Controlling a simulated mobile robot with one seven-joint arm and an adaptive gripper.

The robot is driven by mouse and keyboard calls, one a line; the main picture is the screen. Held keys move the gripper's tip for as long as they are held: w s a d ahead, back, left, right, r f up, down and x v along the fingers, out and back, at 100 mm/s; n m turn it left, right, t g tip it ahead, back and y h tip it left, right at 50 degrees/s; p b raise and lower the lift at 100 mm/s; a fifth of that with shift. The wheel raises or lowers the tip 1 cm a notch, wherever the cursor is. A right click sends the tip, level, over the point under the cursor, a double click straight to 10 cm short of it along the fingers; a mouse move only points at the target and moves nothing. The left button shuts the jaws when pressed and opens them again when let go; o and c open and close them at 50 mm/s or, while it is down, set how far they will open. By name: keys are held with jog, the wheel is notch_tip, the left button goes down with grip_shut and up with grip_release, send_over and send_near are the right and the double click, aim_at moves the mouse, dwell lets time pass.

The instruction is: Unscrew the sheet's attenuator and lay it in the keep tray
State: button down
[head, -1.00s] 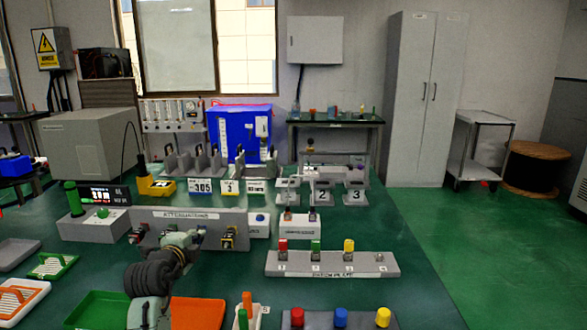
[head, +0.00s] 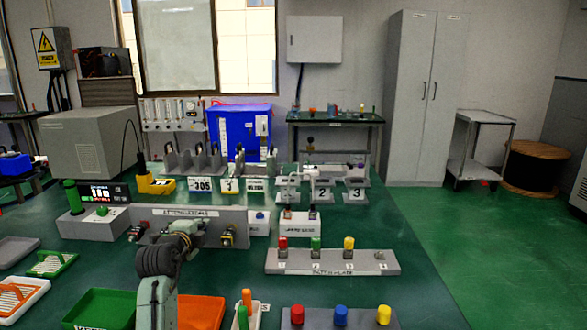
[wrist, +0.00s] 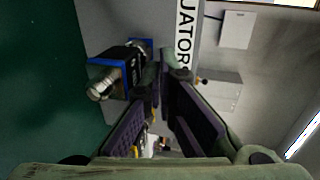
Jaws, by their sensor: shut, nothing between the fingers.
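The grey attenuator panel (head: 225,215) stands on the bench, with attenuators on its front face. One with red on it (head: 138,231) is at the left end and one with yellow (head: 228,236) at the right. My gripper (head: 190,230) is in front of the panel's middle and hides part of it. In the wrist view my gripper (wrist: 162,72) is shut and empty. A blue and black attenuator with a silver connector (wrist: 118,72) is just left of the fingers, apart from the grip. A green tray (head: 100,308) with a partly cut-off label lies at the front left; I cannot read it fully.
An orange tray (head: 202,312) lies right of the green one, partly behind my arm. A patch plate (head: 330,262) with coloured plugs is to the right. A display box (head: 100,195) stands at the left. Number cards (head: 201,184) stand behind the panel.

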jog(key=shift+a+f+b, duration=0.3)
jog(key=shift+f+b, duration=0.05)
jog(key=shift+b, duration=0.4)
dwell(0.3)
jog(key=shift+s+a+r+b, duration=0.15)
jog(key=shift+a+b, duration=0.6)
jog(key=shift+b, duration=1)
jog(key=shift+a+r, duration=0.2)
jog(key=shift+r, duration=0.1)
jog(key=shift+s+f, duration=0.15)
jog(key=shift+s, duration=0.05)
jog(key=v, duration=0.1)
jog(key=b+v, duration=0.1)
jog(key=v, duration=0.1)
jog(key=b+v, duration=0.1)
jog(key=v, duration=0.1)
jog(key=shift+s+f, duration=0.2)
jog(key=shift+f, duration=0.2)
